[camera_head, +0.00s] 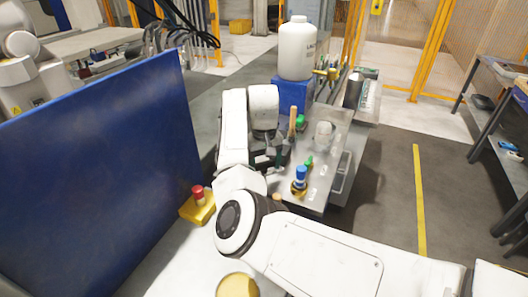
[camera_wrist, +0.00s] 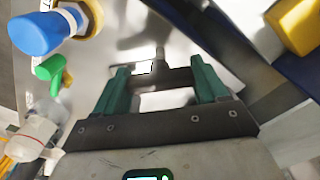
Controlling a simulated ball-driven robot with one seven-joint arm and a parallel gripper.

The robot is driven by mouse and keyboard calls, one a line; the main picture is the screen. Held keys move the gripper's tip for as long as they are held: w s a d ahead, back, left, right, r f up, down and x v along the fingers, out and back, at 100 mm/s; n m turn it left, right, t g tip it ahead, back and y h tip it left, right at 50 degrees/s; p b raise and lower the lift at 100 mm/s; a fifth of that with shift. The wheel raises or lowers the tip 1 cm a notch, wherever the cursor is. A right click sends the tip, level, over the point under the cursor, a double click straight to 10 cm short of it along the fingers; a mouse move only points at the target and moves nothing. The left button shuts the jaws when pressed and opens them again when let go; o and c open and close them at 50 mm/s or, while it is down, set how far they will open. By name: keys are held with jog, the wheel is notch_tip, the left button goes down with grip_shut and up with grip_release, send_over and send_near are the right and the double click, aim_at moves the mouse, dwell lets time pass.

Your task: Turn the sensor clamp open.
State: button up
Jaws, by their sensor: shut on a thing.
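In the wrist view, my gripper (camera_wrist: 160,68) has its two green fingers set apart and shut on a dark bar. The bar spans between the fingers, and I take it to be the sensor clamp (camera_wrist: 168,77). A bright metal piece shows at the bar's left end. In the head view, my gripper (camera_head: 274,158) is low at the left edge of the metal bench, partly hidden by my arm. The clamp cannot be made out there.
A blue-topped fitting with a yellow base (camera_head: 300,176) and a green valve (camera_head: 308,162) stand right of my gripper. A white bottle (camera_head: 297,50) stands on a blue block behind. A red button on a yellow box (camera_head: 198,205) and a blue panel (camera_head: 100,165) are left.

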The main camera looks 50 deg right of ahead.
jog(key=n+p, duration=0.4)
jog(key=p, duration=0.1)
jog(key=shift+r+n, duration=0.3)
jog(key=shift+f+n+p, duration=0.2)
jog(key=shift+n+p, duration=1.5)
jog(key=shift+n, duration=0.3)
jog(key=shift+w, duration=0.1)
jog(key=o, duration=1.1)
jog(key=shift+c, duration=0.2)
notch_tip(320, 180, up, 11)
jog(key=b, duration=0.1)
jog(key=shift+f+b, duration=0.15)
jog(key=shift+b, duration=0.15)
